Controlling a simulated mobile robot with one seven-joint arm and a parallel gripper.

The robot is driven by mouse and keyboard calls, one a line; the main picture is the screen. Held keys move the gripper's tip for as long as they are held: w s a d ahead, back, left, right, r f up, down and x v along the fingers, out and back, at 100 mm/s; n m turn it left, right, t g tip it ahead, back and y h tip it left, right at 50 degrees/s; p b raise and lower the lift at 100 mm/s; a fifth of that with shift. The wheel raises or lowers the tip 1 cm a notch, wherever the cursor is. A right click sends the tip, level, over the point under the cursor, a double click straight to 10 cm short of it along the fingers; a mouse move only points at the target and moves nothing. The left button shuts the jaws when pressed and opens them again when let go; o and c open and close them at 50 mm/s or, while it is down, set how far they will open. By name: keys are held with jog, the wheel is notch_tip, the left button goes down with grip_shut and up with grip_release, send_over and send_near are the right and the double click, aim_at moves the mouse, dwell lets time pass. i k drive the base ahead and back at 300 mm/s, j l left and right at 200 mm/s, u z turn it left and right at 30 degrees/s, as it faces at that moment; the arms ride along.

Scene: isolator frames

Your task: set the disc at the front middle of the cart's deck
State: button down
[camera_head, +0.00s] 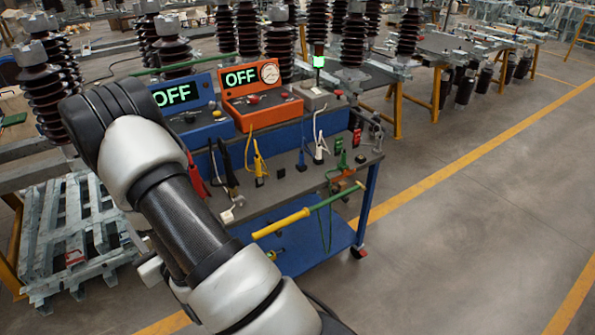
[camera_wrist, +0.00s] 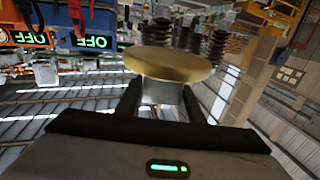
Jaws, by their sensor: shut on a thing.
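The disc (camera_wrist: 168,62) is brass-coloured and round, on a short grey stem, and shows in the wrist view. My gripper (camera_wrist: 161,98) is shut on it at the stem, one dark finger on each side. In the head view neither the disc nor my fingers can be made out; my arm covers the left of the view. The cart has a grey deck (camera_head: 285,188) on blue legs. Its near edge is partly covered by my arm and by a yellow and green rod (camera_head: 305,212).
A blue box (camera_head: 195,122) and an orange box (camera_head: 262,95), both reading OFF, stand at the deck's back. Coloured clips, including a yellow one (camera_head: 259,165), stand across the deck. A green lamp (camera_head: 318,60) stands behind. A metal rack (camera_head: 75,235) is left; open floor is right.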

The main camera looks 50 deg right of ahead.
aim_at(289, 187)
jog(key=k+l, duration=0.1)
jog(key=l, duration=0.8)
jog(key=i+l, duration=0.3)
jog(key=i, duration=0.2)
